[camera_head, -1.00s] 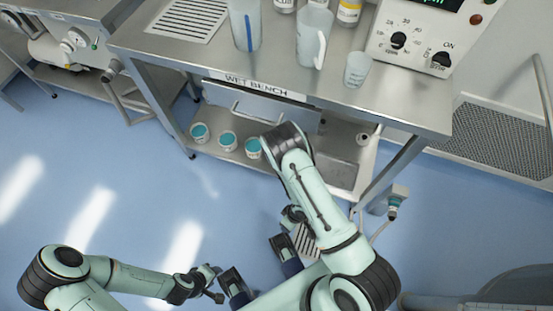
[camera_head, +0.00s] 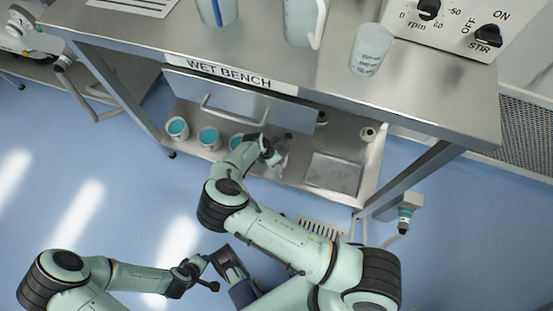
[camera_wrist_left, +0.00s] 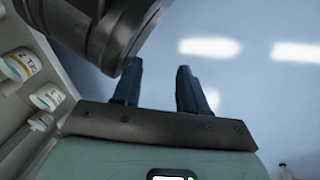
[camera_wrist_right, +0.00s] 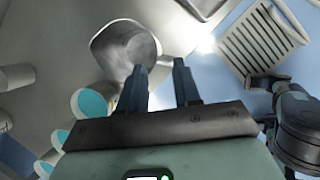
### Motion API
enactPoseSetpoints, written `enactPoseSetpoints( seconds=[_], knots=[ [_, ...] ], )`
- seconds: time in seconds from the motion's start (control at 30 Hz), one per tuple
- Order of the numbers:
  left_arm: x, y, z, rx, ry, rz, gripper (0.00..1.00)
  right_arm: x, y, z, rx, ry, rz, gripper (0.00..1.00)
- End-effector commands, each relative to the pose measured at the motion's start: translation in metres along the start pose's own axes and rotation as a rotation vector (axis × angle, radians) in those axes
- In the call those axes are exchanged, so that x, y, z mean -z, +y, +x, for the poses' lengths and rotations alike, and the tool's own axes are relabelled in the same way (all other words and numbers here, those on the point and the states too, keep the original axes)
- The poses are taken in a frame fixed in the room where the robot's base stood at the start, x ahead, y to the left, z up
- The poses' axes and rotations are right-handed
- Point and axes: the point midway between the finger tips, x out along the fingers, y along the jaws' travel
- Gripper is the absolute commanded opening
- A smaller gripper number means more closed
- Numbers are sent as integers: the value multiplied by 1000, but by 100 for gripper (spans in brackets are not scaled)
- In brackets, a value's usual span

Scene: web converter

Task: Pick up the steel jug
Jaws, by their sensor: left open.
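The steel jug (camera_wrist_right: 122,42) shows in the right wrist view as a shiny round vessel on the lower shelf, just beyond my right fingertips. My right gripper (camera_wrist_right: 160,75) is open. Its left finger overlaps the jug's near edge in the picture; I cannot tell if they touch. In the head view the jug (camera_head: 281,158) is partly hidden behind my right gripper (camera_head: 268,152), which reaches in under the bench top. My left gripper (camera_wrist_left: 159,80) is open and empty over the floor; it also shows in the head view (camera_head: 212,285).
Several white tubs with teal tops (camera_head: 209,138) stand left of the jug on the shelf (camera_head: 303,190). A steel tray (camera_head: 335,174) lies to its right. The drawer (camera_head: 240,98) and bench top (camera_head: 290,65) overhang. A clear beaker (camera_head: 371,50) stands near the bench edge.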

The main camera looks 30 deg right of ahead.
Motion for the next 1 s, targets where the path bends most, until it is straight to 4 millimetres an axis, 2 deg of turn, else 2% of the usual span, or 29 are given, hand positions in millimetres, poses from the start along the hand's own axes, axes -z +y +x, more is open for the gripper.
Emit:
enactPoseSetpoints(
  seconds=[0.03, 0.1, 0.33, 0.6, 0.93, 1.0],
  knots=[
    [-5, -4, 6, 8, -17, -5, 43, 1, 0, 11, 1, 1, 1, 33],
    [-10, -8, 8, 15, -32, -9, 43, 1, 0, 19, 1, 1, 1, 33],
    [-20, -16, 15, 30, -67, -18, 43, 0, 1, 34, 1, 1, 1, 33],
    [-48, -38, 30, 71, -159, -45, 43, -1, 5, 71, 0, 3, 1, 33],
    [-52, -41, 30, 77, -174, -49, 43, -2, 5, 77, -1, 2, 0, 33],
    [-52, -40, 30, 77, -173, -49, 43, -2, 5, 77, -1, 2, 0, 10]
  ],
)
